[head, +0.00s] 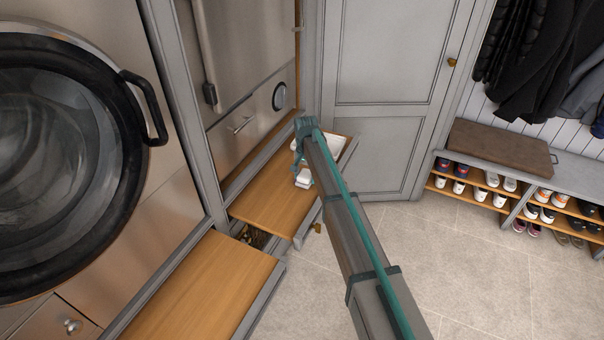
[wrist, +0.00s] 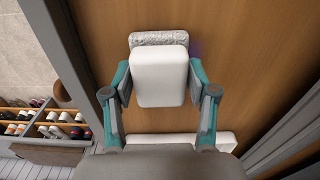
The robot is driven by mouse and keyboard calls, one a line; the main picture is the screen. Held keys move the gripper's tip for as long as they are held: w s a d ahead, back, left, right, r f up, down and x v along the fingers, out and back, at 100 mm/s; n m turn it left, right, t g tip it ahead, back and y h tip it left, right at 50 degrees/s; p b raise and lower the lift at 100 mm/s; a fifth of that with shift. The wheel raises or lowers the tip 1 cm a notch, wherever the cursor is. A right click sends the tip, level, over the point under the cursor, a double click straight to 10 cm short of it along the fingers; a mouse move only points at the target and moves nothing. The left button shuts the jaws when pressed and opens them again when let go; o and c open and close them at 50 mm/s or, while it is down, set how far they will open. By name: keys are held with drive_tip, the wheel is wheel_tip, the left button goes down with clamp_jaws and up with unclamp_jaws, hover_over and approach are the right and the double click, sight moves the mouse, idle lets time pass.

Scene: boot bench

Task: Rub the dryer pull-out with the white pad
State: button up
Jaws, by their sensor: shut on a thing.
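My gripper (wrist: 160,90) is shut on the white pad (wrist: 160,75), a rounded white block held between its two teal and grey fingers. In the head view, my gripper (head: 301,160) is over the wooden pull-out (head: 262,200), with the pad (head: 304,178) low over its right part. The pull-out's brown board (wrist: 255,75) fills most of the wrist view. I cannot tell whether the pad touches the board. A faint purple tint shows on the board just right of the pad.
A grey textured roll-like piece (wrist: 158,38) shows just beyond the pad. A white tray (head: 333,146) lies at the board's far right. A second wooden pull-out (head: 200,290) stands out nearer, by the round-doored machine. A shoe bench (head: 500,150) is at right; open floor lies between.

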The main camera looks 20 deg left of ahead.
drive_tip(key=d, duration=0.2)
drive_tip(key=shift+s+d, duration=0.15)
drive_tip(key=shift+d, duration=0.15)
drive_tip(key=shift+w+a, duration=0.2)
drive_tip(key=shift+a, duration=0.35)
drive_tip(key=shift+w+a, duration=0.2)
drive_tip(key=shift+a, duration=2.9)
wheel_tip(320, 180, up, 4)
drive_tip(key=shift+s+d+f+p, duration=0.15)
drive_tip(key=shift+f+p, duration=0.1)
drive_tip(key=shift+p, duration=0.55)
wheel_tip(320, 180, up, 5)
drive_tip(key=shift+f+p, duration=0.15)
drive_tip(key=shift+p, duration=0.85)
drive_tip(key=shift+f, duration=0.1)
